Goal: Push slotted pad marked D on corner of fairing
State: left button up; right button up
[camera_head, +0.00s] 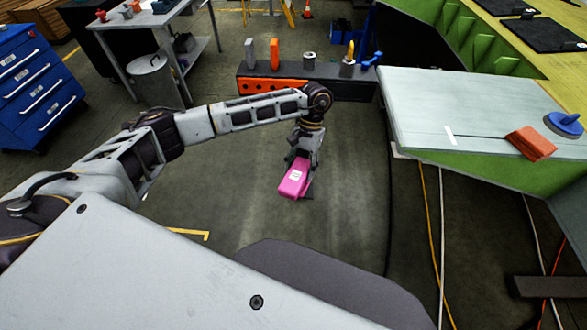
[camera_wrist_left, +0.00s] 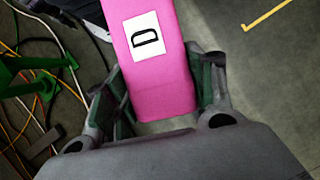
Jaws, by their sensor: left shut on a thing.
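The pad marked D (camera_head: 295,178) is a pink block with a white label, held in the air above the floor in the head view. My left gripper (camera_head: 303,172) is shut on it. In the left wrist view the pad (camera_wrist_left: 165,85) sits between the two fingers of the gripper (camera_wrist_left: 160,100), with its letter D showing. Its slot is not visible. The fairing (camera_head: 470,105) is a large pale panel with a green edge at the right of the head view, apart from the pad. My right gripper is not in view.
A dark bench (camera_head: 335,82) with an orange part and several small items stands behind my left arm. Open floor lies around the pad.

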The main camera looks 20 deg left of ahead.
pick_arm(q)
jog(key=w+d+r+n+t+h, duration=0.1)
jog(key=d+r+n+t+h, duration=0.1)
jog(key=d+r+n, duration=0.4)
jog(key=w+d+r+n+t+h, duration=0.2)
jog(key=d+r+n+t, duration=0.2)
jog(key=r+n, duration=0.7)
jog(key=shift+w+d+r+n+h+b, duration=0.4)
jog(key=shift+d+n, duration=0.5)
jog(key=shift+n, duration=1.6)
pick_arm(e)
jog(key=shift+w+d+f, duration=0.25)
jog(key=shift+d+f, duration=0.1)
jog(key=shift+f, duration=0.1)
pick_arm(q)
jog(key=shift+s+f, duration=0.1)
jog(key=shift+f, duration=0.05)
jog(key=shift+d, duration=0.25)
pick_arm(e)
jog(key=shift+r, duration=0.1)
